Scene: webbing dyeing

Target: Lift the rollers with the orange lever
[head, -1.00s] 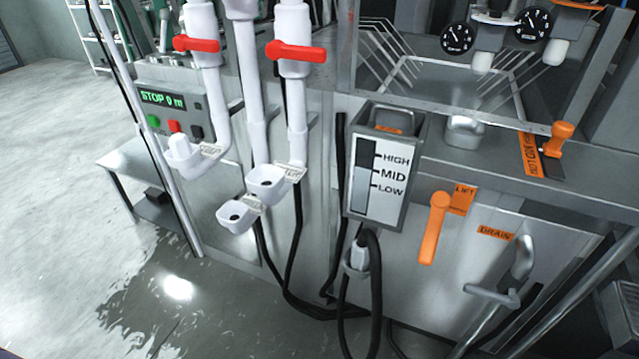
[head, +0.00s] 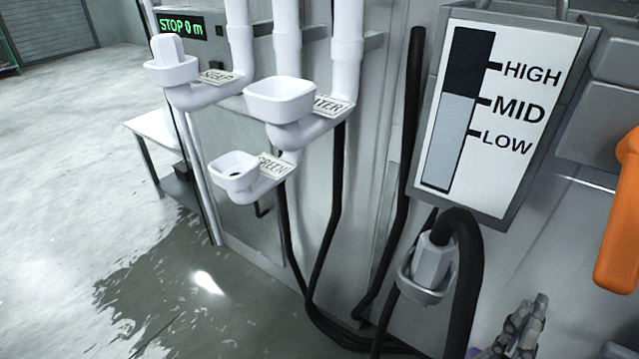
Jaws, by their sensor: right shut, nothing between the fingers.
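The orange lever (head: 619,225) is at the right edge of the head view, cut off by the frame. It hangs downward on the grey machine panel, and its pivot end is at the top. My right gripper (head: 530,318) is low at the bottom right, below and left of the lever and apart from it in the picture. Its fingers look closed, with nothing between them. My left gripper is out of view. The rollers are not visible.
A level gauge (head: 505,120) marked HIGH, MID and LOW stands left of the lever. Below it a black hose (head: 468,265) runs from a grey plug in a holder (head: 428,280). White pipes with cups (head: 280,98) stand further left. The floor at left is wet.

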